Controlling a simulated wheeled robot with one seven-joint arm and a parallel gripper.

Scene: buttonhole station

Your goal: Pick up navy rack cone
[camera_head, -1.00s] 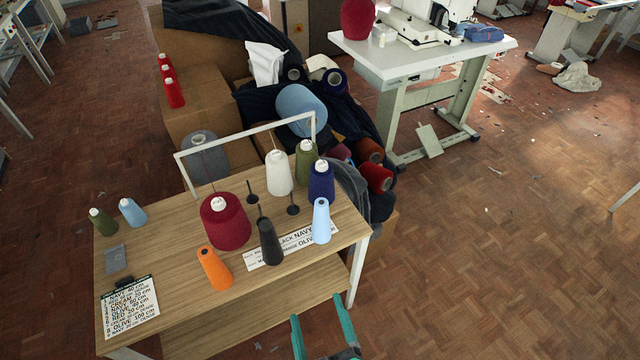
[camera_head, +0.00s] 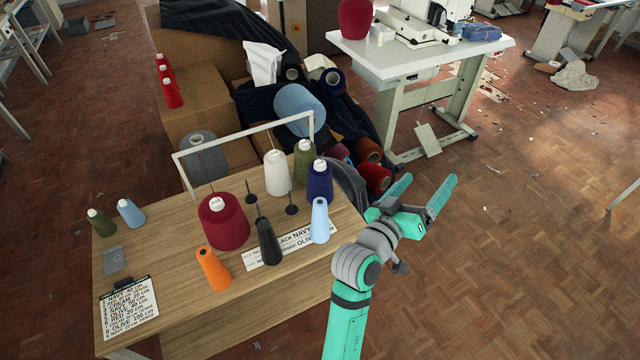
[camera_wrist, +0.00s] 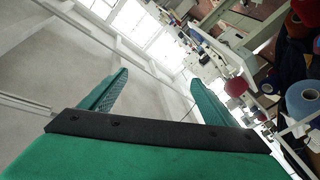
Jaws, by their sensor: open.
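The navy rack cone (camera_head: 320,182) stands upright at the right rear of the wooden table (camera_head: 180,235), with a white top. The light blue cone (camera_head: 320,222) stands just in front of it, and the olive cone (camera_head: 304,160) and cream cone (camera_head: 277,174) stand behind and to its left. My gripper (camera_head: 431,186) is open and empty, raised to the right of the table, apart from the navy cone. In the wrist view my two green fingers (camera_wrist: 155,95) are spread with nothing between them; the navy cone cannot be made out there.
A white rack frame (camera_head: 245,136) rises behind the cones. A dark red cone (camera_head: 223,225), a black cone (camera_head: 268,245), an orange cone (camera_head: 212,270) and thin spindles share the table. A label strip (camera_head: 262,257) and clipboard (camera_head: 129,308) lie flat. A sewing table (camera_head: 420,62) stands behind.

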